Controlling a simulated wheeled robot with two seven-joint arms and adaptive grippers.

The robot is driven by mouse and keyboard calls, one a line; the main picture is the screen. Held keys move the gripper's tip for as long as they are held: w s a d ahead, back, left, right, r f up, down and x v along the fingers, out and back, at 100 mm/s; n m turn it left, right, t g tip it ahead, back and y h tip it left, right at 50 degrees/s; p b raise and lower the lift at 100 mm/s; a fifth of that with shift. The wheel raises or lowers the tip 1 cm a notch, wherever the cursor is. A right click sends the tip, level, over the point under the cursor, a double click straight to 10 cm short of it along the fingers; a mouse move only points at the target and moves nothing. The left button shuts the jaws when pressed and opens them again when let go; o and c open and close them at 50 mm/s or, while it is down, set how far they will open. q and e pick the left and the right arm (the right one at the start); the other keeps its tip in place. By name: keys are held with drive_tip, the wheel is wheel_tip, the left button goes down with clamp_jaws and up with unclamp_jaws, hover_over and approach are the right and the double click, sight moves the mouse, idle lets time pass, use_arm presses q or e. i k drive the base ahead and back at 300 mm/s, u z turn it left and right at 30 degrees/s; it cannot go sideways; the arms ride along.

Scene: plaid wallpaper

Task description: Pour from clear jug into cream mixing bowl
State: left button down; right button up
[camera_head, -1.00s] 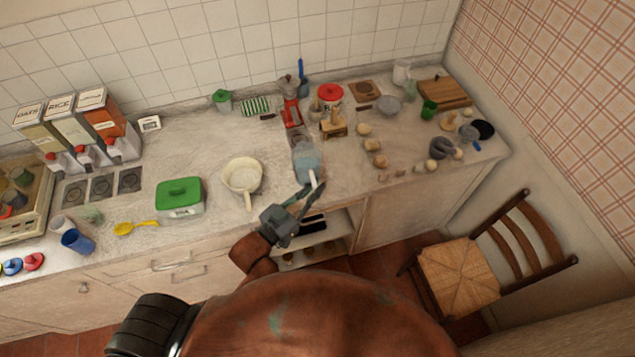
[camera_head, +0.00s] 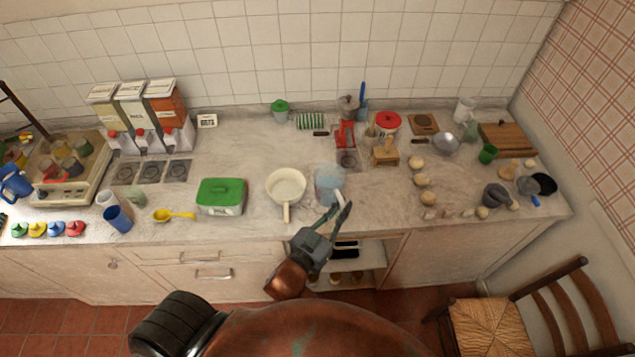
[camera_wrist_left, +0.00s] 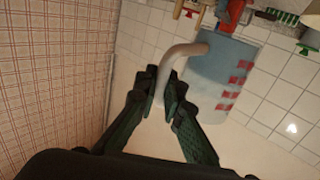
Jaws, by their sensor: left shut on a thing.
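The clear, bluish jug (camera_head: 327,181) is just right of the cream mixing bowl (camera_head: 286,182), near the counter's front. My left gripper (camera_head: 338,212) is shut on the jug's pale handle, with its arm coming up from the front. In the left wrist view the fingers (camera_wrist_left: 164,101) close around the handle (camera_wrist_left: 172,62), and the jug body (camera_wrist_left: 222,76) has red marks on its side. The bowl stands upright on the counter with its handle towards me; its inside looks empty. I cannot tell the jug's height above the counter. My right gripper is not in view.
A green-lidded box (camera_head: 221,197) and a yellow spoon (camera_head: 175,215) lie left of the bowl. A red grinder (camera_head: 345,135) stands behind the jug. Several round pale items, such as one at the front (camera_head: 428,198), lie to the right. The counter behind the bowl is mostly clear.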

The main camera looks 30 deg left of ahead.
sight(287, 187)
drive_tip(key=k, duration=0.6)
drive_tip(key=u, duration=0.4)
drive_tip(key=i, duration=0.35)
drive_tip(key=u, duration=0.75)
drive_tip(key=i, duration=0.95)
